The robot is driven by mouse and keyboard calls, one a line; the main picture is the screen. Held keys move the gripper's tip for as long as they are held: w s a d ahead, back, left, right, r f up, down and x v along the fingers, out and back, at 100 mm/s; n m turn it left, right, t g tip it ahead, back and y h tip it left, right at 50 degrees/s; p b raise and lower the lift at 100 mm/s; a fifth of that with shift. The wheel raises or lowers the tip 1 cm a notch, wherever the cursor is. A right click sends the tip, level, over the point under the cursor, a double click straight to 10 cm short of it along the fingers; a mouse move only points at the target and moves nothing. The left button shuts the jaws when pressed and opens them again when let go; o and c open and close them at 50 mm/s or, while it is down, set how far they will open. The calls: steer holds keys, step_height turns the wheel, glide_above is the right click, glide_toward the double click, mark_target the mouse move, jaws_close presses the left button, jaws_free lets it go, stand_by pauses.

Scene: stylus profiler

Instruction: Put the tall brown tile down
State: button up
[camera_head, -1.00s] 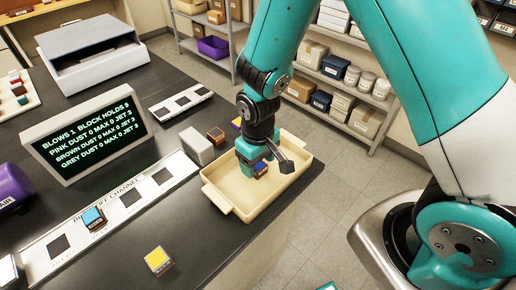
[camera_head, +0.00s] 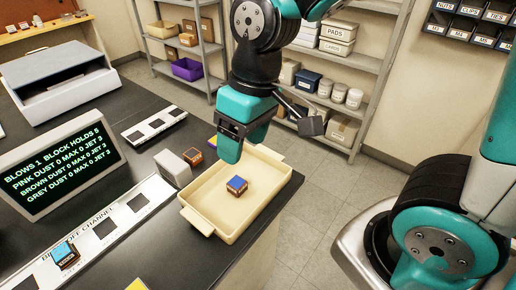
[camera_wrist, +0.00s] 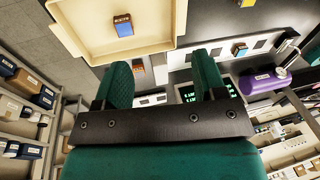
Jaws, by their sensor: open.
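The tall brown tile, a small brown block with a blue top (camera_head: 237,186), stands in the cream tray (camera_head: 192,217), near its middle. It also shows in the wrist view (camera_wrist: 123,26), with bare tray floor around it. My gripper (camera_head: 238,140) is open and empty, raised above the tray's back part and apart from the tile. In the wrist view its two green fingers (camera_wrist: 160,80) stand wide apart with nothing between them.
A channel strip (camera_head: 105,228) with dark squares holds a blue-topped block (camera_head: 65,254). A lit sign (camera_head: 62,165) stands at left. The counter edge lies right of the tray.

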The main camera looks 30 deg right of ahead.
steer(key=s+r+n+y, duration=0.1)
steer(key=s+r, duration=0.3)
steer(key=s, duration=0.4)
steer(key=shift+s+a+y, duration=0.15)
steer(key=shift+a+y, duration=0.25)
steer(key=shift+a, duration=0.05)
stand_by(0.3)
